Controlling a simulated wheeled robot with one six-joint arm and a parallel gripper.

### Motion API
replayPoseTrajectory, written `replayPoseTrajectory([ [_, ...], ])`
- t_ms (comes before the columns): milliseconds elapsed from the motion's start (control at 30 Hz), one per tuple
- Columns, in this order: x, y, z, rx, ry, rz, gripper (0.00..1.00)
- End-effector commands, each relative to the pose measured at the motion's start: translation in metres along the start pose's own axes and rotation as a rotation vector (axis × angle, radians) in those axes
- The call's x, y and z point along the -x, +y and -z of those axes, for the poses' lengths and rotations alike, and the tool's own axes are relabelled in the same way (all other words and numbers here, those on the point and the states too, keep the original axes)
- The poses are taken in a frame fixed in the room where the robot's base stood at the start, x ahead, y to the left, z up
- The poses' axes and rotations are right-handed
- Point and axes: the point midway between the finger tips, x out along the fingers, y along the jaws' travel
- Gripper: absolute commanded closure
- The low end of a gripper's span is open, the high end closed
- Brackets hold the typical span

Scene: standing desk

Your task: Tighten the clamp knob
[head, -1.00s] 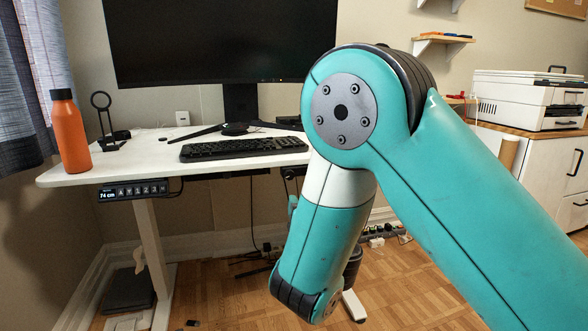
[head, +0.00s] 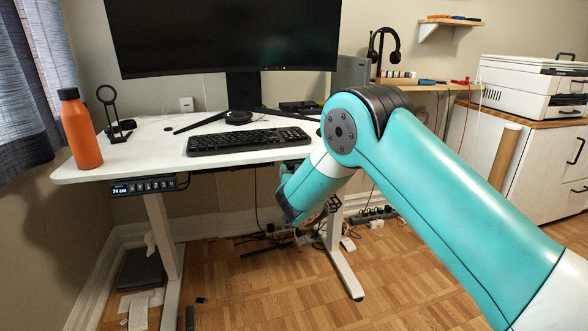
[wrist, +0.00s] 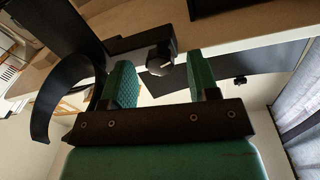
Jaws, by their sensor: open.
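The clamp knob (wrist: 160,61) is a small dark round knob with a pale mark, in the upper middle of the wrist view. It sits on a black clamp (wrist: 140,44) at the pale desk's edge. My gripper (wrist: 159,66) has two green ridged fingers, open, one on each side of the knob in the picture. The knob appears between or just beyond the fingertips; I cannot tell how deep, and no contact shows. In the head view my arm hides the clamp and knob under the desk's right end.
The white desk (head: 140,158) carries a keyboard (head: 248,140), a monitor (head: 230,35) and an orange bottle (head: 81,130). A black curved band (wrist: 62,95) lies left of my fingers in the wrist view. A desk leg (head: 343,265) stands below my arm. Open floor lies in front.

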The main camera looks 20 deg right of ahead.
Motion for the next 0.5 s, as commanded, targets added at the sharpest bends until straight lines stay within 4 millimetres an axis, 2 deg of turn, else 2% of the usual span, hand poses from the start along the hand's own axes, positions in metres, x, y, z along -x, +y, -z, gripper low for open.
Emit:
replayPoseTrajectory([
  [133, -0.0069, -0.0002, -0.0003, 0.002, -0.001, 0.001, 0.45],
  [367, -0.0074, -0.0004, -0.0002, 0.002, -0.001, 0.001, 0.45],
  [400, -0.0074, -0.0004, -0.0002, 0.002, -0.001, 0.001, 0.50],
  [500, -0.0073, -0.0005, -0.0001, 0.002, -0.001, 0.001, 0.73],
])
